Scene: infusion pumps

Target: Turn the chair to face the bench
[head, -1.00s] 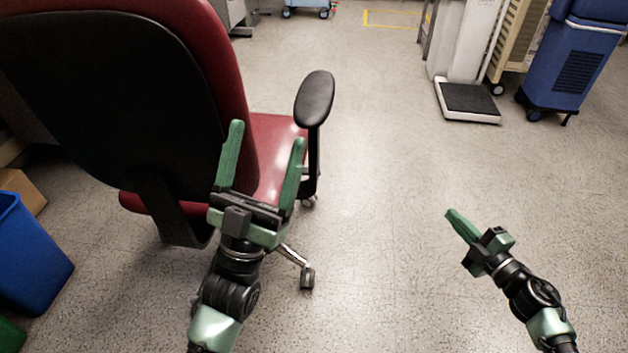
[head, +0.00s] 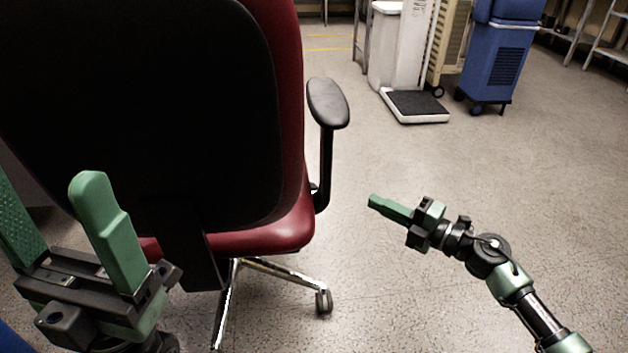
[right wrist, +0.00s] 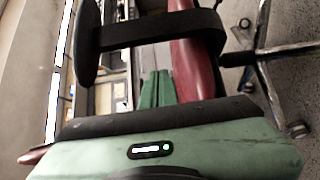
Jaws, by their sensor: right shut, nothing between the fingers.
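The red and black office chair (head: 290,200) fills the left of the head view, its black back towards me. Its right armrest (head: 328,103) and chrome base with a caster show. My left gripper (head: 46,180) is open and empty at the lower left, in front of the chair back; one fingertip is cut off by the frame edge. My right gripper (head: 373,201) is shut and empty, right of the seat and apart from it. In the right wrist view its fingers (right wrist: 155,90) are together, with the armrest (right wrist: 88,45) and red seat (right wrist: 195,65) beyond. I cannot make out the bench.
A white floor scale with a dark platform (head: 415,104) stands at the back. A blue wheeled bin (head: 492,65) stands right of it. Metal shelving shows at the far upper right. The floor right of the chair is clear.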

